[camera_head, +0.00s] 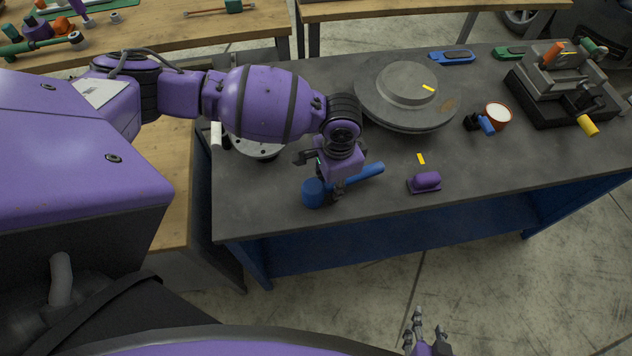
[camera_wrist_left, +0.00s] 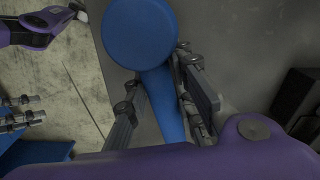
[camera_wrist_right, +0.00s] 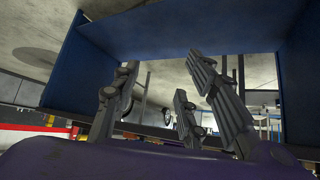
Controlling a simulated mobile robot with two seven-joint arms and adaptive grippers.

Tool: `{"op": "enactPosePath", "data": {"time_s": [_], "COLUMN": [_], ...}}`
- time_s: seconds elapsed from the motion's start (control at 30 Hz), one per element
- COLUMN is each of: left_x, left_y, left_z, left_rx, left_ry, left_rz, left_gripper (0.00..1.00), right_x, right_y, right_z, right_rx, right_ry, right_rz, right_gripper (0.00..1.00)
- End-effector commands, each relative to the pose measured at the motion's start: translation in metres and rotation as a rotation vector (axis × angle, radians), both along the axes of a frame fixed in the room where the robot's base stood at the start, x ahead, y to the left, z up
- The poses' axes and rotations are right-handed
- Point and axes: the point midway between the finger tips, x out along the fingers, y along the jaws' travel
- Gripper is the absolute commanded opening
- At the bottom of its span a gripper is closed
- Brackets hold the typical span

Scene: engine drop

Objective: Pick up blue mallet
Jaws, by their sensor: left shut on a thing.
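The blue mallet (camera_head: 313,193) is at the front left part of the dark grey workbench, its handle pointing right and slightly back. My left gripper (camera_head: 335,188) reaches down over it and is shut on its handle, close behind the head. In the left wrist view the mallet's round head (camera_wrist_left: 140,30) is beyond the fingers and its handle runs between them. I cannot tell whether the mallet still touches the bench. My right gripper (camera_head: 420,325) is low in front of the bench. In the right wrist view its fingers (camera_wrist_right: 165,75) are spread with nothing between them.
On the workbench (camera_head: 290,220) are a large grey round part (camera_head: 405,108), a purple block (camera_head: 427,181), a red-rimmed cup (camera_head: 497,116) and a dark fixture with coloured handles (camera_head: 560,85). The bench's blue front panel (camera_wrist_right: 180,35) is close to my right gripper. A wooden table stands behind.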

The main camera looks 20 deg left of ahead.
Motion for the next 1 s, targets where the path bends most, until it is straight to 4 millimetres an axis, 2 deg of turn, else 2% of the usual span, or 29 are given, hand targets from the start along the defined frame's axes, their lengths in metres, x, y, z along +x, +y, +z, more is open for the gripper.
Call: {"op": "enactPosePath", "data": {"time_s": [0.3, 0.47, 0.63, 0.9, 1.0], "left_x": [-0.001, 0.000, 0.000, -0.031, -0.050], "left_y": [-0.001, -0.001, -0.003, -0.043, -0.064], "left_z": [0.001, 0.011, 0.037, 0.097, 0.106], "left_rx": [-0.002, -0.003, -0.004, -0.006, -0.007], "left_ry": [0.002, 0.000, -0.004, -0.008, -0.003], "left_rz": [-0.001, -0.001, -0.003, -0.008, -0.009], "left_gripper": [0.00, 0.00, 0.00, 0.00, 0.00], "right_x": [0.002, 0.004, 0.008, 0.011, 0.006], "right_y": [-0.002, -0.003, -0.003, 0.000, 0.001], "right_z": [0.001, 0.003, 0.007, 0.015, 0.013], "right_rx": [-0.005, -0.008, -0.007, 0.000, 0.001], "right_ry": [-0.004, -0.008, -0.015, -0.024, -0.016], "right_rz": [0.007, 0.010, 0.009, 0.008, 0.007], "right_gripper": [0.40, 0.40, 0.40, 0.40, 0.40]}}
